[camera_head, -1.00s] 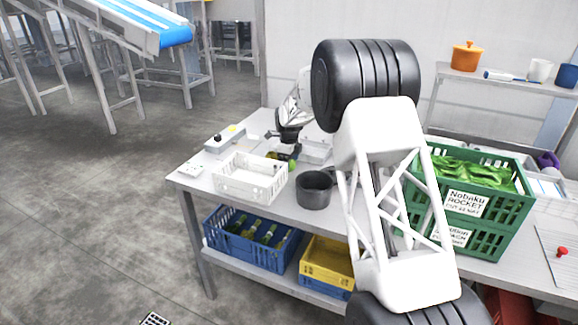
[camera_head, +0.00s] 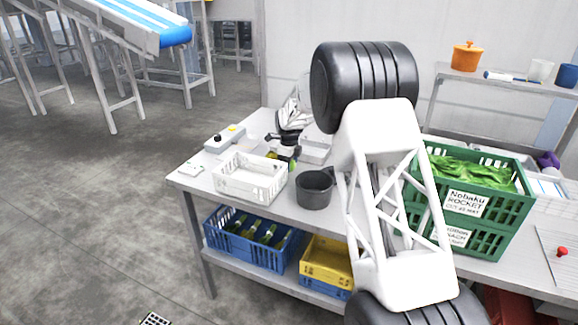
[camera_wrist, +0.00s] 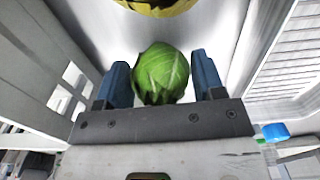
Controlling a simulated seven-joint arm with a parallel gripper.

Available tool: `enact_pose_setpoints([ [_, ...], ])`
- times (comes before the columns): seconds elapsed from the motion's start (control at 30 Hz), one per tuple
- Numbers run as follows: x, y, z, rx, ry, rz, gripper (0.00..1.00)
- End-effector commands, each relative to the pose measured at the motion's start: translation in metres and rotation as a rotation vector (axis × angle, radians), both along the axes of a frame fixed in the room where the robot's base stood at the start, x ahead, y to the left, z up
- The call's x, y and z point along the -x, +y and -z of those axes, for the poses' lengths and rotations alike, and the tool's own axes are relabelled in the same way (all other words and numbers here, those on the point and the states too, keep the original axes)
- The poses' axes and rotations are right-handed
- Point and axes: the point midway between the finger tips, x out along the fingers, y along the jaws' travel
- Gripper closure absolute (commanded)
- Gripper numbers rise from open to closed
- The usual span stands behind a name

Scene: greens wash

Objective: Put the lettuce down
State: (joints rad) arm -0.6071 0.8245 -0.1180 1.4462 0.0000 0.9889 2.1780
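The lettuce (camera_wrist: 162,74) is a round green head with pale veins. A shiny grey surface (camera_wrist: 215,35) lies beyond the lettuce in the wrist view. I cannot tell whether the lettuce touches it.
A white crate (camera_head: 227,182) and a dark pot (camera_head: 313,196) stand near the table's front edge. A green crate (camera_head: 487,222) of leaves is at right. A grey control box (camera_head: 225,138) is at left. A yellow object (camera_wrist: 157,7) shows at the wrist view's top.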

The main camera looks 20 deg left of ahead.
Motion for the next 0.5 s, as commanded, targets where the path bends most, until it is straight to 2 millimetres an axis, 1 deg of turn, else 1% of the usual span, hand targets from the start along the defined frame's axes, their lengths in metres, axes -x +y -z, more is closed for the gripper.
enact_pose_setpoints([
  [0.03, 0.0000, 0.0000, 0.0000, 0.000, 0.000, 0.000, 0.58],
  [0.1, -0.0001, 0.0000, -0.0002, 0.000, 0.000, 0.000, 0.67],
  [0.37, -0.0001, 0.0001, -0.0020, 0.000, -0.001, 0.000, 0.67],
  [0.5, -0.0002, 0.0002, -0.0091, -0.001, -0.001, 0.000, 0.67],
])
